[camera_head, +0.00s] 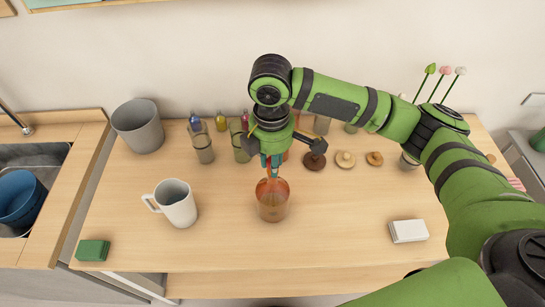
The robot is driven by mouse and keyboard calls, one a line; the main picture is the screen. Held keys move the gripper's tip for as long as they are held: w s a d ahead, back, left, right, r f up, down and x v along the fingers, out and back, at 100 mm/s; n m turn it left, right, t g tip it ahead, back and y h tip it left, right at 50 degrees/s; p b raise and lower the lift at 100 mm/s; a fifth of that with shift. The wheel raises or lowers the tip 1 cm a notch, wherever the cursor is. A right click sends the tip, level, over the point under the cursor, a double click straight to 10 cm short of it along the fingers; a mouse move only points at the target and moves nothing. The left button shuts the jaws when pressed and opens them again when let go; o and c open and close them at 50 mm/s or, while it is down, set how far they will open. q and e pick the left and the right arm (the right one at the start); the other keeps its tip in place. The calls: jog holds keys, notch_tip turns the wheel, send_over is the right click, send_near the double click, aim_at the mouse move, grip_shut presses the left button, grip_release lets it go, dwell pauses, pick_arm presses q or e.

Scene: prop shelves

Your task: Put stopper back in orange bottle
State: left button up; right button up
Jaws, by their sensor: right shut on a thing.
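The orange bottle (273,207) stands upright on the wooden table, made of see-through orange glass. My right gripper (271,162) points down directly above the bottle's mouth. It is shut on the stopper, which is small and mostly hidden between the fingers. From this angle I cannot tell whether the stopper touches the bottle's neck or sits in it. My left gripper is not in view.
A white mug (177,207) stands left of the bottle. A grey pot (139,127), several small bottles and wooden lids (346,159) line the back. A green block (93,250) and a white block (408,231) lie near the front. The front middle is clear.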

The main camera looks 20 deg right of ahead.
jog(key=shift+f, duration=0.45)
dwell(0.9)
jog(key=o, duration=0.8)
jog(key=shift+c, duration=0.2)
jog(key=shift+r, duration=0.1)
notch_tip(320, 180, up, 12)
